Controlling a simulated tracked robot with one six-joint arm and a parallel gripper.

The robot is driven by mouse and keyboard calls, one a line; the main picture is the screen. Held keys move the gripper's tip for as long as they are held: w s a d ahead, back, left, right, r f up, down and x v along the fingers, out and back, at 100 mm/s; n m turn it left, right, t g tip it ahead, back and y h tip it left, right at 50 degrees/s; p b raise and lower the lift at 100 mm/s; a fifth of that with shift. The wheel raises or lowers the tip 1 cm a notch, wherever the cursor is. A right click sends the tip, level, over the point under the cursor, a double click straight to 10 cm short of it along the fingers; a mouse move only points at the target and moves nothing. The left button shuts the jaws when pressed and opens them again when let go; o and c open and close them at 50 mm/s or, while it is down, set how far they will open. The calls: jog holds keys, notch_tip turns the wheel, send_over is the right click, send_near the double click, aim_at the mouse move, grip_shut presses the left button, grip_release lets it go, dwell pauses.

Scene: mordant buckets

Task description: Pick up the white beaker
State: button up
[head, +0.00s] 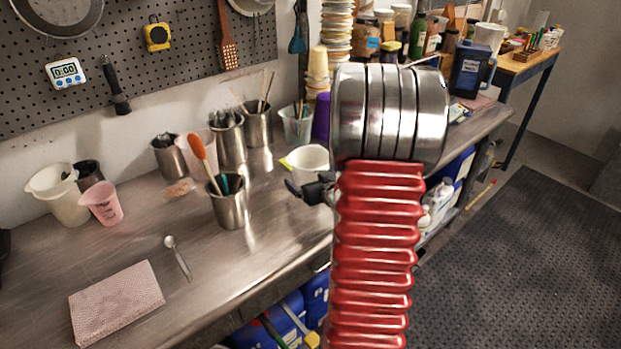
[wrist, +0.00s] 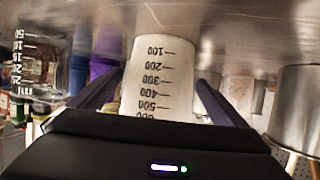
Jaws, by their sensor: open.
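The white beaker (wrist: 155,72) shows in the wrist view, which is upside down, with black marks from 100 to 500. It stands on the steel bench between the two dark fingers of my gripper (wrist: 156,88), which is open. A gap shows between the beaker and the right finger; whether the left finger touches it I cannot tell. In the head view the white beaker (head: 309,157) is partly hidden by my gripper (head: 302,190) and my red arm.
Steel cups (head: 230,205) with tools stand left of the beaker. A purple object (head: 321,118) stands behind it. A clear marked beaker (wrist: 35,65) and a steel container (wrist: 302,105) flank it in the wrist view. The bench front left holds a pink cloth (head: 115,303) and a spoon (head: 178,258).

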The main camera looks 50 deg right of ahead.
aim_at(310, 149)
jog(key=shift+w+d+f, duration=0.2)
jog(key=shift+w, duration=0.15)
dwell(0.3)
jog(key=shift+r, duration=0.1)
jog(key=c, duration=1.6)
jog(key=shift+r, duration=0.2)
jog(key=shift+r, duration=4.75)
